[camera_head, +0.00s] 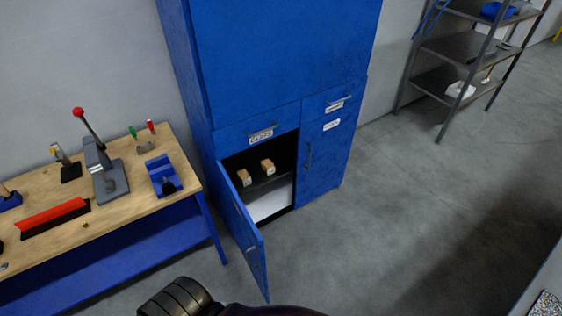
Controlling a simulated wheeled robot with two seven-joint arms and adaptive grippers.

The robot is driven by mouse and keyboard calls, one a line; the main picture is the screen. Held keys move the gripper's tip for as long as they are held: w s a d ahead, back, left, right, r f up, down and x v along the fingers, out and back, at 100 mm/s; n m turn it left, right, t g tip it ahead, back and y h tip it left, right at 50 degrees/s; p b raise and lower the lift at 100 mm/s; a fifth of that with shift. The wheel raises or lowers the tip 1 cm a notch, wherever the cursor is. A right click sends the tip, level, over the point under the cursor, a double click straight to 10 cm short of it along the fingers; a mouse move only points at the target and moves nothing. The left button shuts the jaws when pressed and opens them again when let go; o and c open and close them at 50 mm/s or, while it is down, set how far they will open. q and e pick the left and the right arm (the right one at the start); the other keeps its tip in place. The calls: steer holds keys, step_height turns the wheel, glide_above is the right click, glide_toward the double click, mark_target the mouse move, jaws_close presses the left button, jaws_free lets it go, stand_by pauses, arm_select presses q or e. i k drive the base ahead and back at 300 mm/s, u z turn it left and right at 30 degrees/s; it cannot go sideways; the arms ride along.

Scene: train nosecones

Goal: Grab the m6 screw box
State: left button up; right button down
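Two small brown boxes stand on the shelf inside the open lower left compartment of the blue cabinet (275,60). One box (244,178) is nearer the left side, and the other box (267,166) is to its right and a little farther back. Each seems to have a pale label on its front, too small to read, so I cannot tell which is the m6 screw box. The cabinet's left lower door (243,228) stands open toward me. Neither gripper shows; only a dark part of my arm is at the bottom edge.
A workbench (75,236) with a red-knobbed press (105,172), a blue fixture (162,176) and a red bar (52,217) stands left. The open door juts into the floor space. A metal shelf rack (462,52) stands back right. Floor right of the cabinet is clear.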

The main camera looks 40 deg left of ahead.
mark_target(268, 166)
steer(key=u, duration=0.05)
steer(key=i, duration=2.9)
steer(key=u, duration=2.1)
